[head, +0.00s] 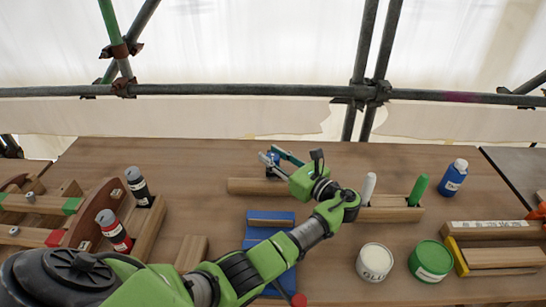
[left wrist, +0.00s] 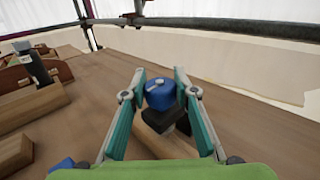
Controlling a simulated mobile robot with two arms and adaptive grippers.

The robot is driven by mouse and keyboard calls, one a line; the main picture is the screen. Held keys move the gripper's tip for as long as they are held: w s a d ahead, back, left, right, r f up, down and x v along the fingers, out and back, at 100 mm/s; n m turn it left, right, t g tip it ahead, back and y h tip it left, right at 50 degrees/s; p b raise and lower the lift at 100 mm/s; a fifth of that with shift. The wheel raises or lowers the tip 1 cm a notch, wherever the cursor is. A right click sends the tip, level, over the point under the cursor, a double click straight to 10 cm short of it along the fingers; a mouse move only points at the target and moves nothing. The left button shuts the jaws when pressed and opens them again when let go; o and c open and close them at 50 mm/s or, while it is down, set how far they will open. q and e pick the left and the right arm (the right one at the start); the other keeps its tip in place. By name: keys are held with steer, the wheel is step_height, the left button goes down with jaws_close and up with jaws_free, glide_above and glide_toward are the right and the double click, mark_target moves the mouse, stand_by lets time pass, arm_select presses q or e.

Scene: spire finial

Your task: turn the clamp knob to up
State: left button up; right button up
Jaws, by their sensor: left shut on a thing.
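The clamp knob (left wrist: 160,95) is a round blue knob on a dark base. In the left wrist view it sits between the two fingers of my left gripper (left wrist: 160,82). A small pale mark shows on its top, too small to read as a direction. In the head view the knob (head: 272,158) is mostly hidden by my left gripper (head: 276,156), at a long wooden beam (head: 245,186) toward the back of the table. My left gripper is shut on the knob. My right gripper is not in view.
A white marker (head: 368,188) and a green marker (head: 418,190) stand in a wooden block right of my arm. A white tin (head: 374,262), a green tin (head: 431,261) and a blue bottle (head: 453,177) stand right.

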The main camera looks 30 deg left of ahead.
arm_select(q)
steer(key=o, duration=1.1)
steer(key=v, duration=1.2)
steer(key=shift+r, duration=0.1)
